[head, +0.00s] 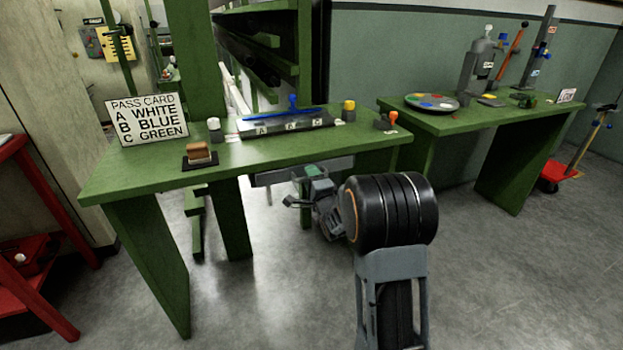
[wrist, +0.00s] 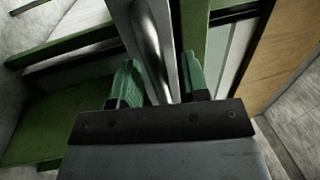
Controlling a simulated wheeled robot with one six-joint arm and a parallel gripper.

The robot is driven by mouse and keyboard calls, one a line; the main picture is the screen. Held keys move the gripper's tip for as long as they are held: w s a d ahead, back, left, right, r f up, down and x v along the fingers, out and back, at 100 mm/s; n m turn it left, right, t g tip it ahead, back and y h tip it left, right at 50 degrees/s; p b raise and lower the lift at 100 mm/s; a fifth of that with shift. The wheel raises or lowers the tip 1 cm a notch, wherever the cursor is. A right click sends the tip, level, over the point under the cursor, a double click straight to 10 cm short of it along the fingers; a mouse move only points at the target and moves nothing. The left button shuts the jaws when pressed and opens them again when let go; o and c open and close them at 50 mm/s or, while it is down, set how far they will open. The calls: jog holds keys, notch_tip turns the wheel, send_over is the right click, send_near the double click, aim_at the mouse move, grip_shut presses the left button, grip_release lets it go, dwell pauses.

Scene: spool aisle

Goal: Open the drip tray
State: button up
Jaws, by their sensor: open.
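The drip tray (head: 275,177) shows as a grey front under the green table's top, in the middle of the head view. My gripper (head: 299,188) is just in front of it, below the table edge. In the wrist view my gripper (wrist: 160,78) is open, with one green fingertip on each side of a shiny round bar handle (wrist: 147,35) on a grey panel. The fingers look apart from the bar, though contact cannot be told for sure. My arm hides the tray's right part in the head view.
The green table (head: 150,180) carries a pass card sign (head: 148,118), a brown-topped block (head: 200,152), a rack marked A B C (head: 285,124) and knobs. A second green table (head: 450,121) stands right. A red stand (head: 30,260) is at left. The floor in front is clear.

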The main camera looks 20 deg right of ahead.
grip_shut()
dwell(0.5)
